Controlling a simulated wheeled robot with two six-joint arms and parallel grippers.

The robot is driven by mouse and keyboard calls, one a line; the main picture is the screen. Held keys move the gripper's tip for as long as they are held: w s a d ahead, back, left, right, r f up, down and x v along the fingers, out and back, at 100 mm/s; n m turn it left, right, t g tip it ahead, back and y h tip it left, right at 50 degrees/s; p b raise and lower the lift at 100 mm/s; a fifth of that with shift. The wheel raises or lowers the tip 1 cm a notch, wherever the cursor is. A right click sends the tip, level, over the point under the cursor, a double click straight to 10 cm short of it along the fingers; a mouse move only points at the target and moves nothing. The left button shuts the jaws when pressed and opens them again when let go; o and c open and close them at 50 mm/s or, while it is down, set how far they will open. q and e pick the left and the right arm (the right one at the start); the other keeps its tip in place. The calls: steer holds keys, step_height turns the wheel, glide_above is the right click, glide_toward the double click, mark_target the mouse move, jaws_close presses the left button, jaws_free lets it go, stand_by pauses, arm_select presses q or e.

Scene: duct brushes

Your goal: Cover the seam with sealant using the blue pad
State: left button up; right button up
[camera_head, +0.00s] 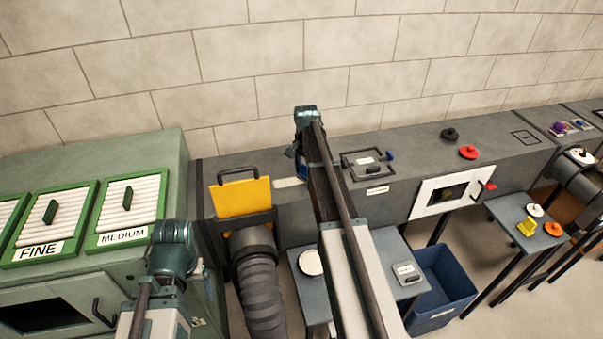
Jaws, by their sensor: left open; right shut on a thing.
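My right gripper (301,152) reaches over the grey duct and is shut on a small blue thing (302,168), which looks like the blue pad; my own arm partly hides it. A pale strip (286,183) lies on the duct top just left of it. It may be sealant on the seam, but I cannot tell. I cannot tell whether the pad touches the duct. My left gripper (201,274) is open, low at the left in front of the green cabinet, and its fingers are hard to make out.
A yellow plate (242,197) stands in a slot above a black hose (258,283). A framed hatch (367,165) is right of my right arm. The green cabinet (160,170) fills the left. A blue bin (445,287) and side table (523,219) stand at the right.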

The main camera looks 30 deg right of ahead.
steer(key=shift+s+d, duration=0.25)
steer(key=shift+d, duration=0.65)
step_height(320, 180, up, 6)
steer(key=p, duration=0.6)
step_height(320, 180, up, 3)
steer(key=p, duration=0.3)
steer(key=shift+f, duration=0.1)
stand_by(0.4)
